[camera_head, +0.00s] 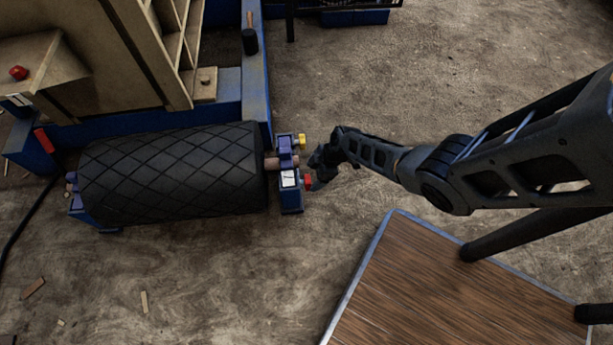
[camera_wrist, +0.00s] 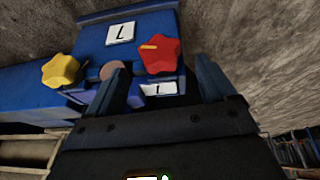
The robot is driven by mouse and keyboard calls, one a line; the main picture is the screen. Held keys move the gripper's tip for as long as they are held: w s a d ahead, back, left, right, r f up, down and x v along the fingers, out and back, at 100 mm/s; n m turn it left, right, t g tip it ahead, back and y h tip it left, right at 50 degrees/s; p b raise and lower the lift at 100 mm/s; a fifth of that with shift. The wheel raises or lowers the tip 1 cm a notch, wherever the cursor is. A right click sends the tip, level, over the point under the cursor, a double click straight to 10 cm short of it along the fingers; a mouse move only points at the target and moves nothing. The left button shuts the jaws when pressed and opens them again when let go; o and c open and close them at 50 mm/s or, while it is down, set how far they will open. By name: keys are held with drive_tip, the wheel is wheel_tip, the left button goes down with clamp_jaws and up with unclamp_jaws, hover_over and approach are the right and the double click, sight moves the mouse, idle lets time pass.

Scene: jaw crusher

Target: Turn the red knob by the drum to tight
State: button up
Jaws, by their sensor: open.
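The black drum (camera_head: 170,175) with a diamond pattern lies across a blue frame in the head view. At its right end is a blue bracket (camera_head: 290,200), which carries a red knob (camera_head: 308,182) and a yellow knob (camera_head: 301,141). In the wrist view the red knob (camera_wrist: 162,56) is star-shaped with a short yellow mark. The yellow knob (camera_wrist: 61,71) is to its left. My gripper (camera_head: 317,170) is close to the red knob. In the wrist view my gripper (camera_wrist: 160,72) is open, its fingers apart on either side below the knob. I cannot tell whether they touch it.
White labels (camera_wrist: 121,33) with a dark mark are on the blue bracket. A wood-topped table (camera_head: 440,285) stands at lower right, below my arm. Another red knob (camera_head: 18,73) is on the machine at far left. The floor between the bracket and the table is clear.

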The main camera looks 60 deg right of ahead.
sight(307, 181)
drive_tip(key=shift+b+x, duration=2.15)
drive_tip(key=shift+x, duration=0.85)
drive_tip(key=shift+c, duration=0.3)
drive_tip(key=c, duration=0.9)
